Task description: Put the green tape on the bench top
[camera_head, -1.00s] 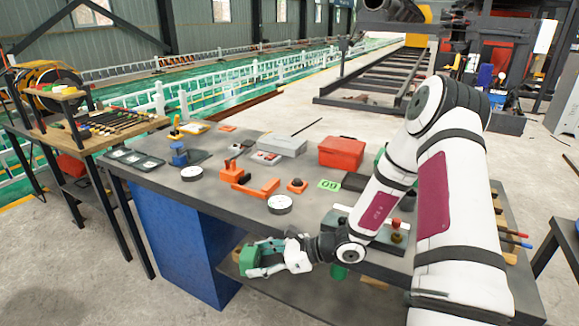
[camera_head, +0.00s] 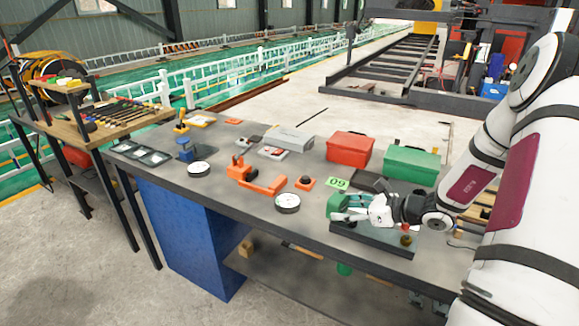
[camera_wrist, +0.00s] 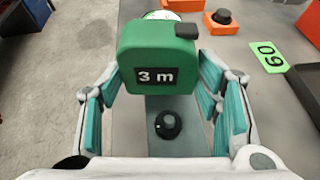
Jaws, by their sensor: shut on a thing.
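The green tape (camera_wrist: 158,62) is a boxy tape measure with a black label reading "3 m". My gripper (camera_head: 350,208) is shut on it, with teal finger pads on both sides in the wrist view (camera_wrist: 163,95). In the head view the green tape (camera_head: 338,203) is over the front part of the grey bench top (camera_head: 235,190), near a dark plate. I cannot tell whether it touches the surface.
A white round dial (camera_head: 287,203), an orange block with a black knob (camera_head: 305,183) and a green "60" card (camera_head: 338,183) lie near my gripper. A red box (camera_head: 349,148) and a green box (camera_head: 411,164) stand behind. Bare bench top shows at the front left.

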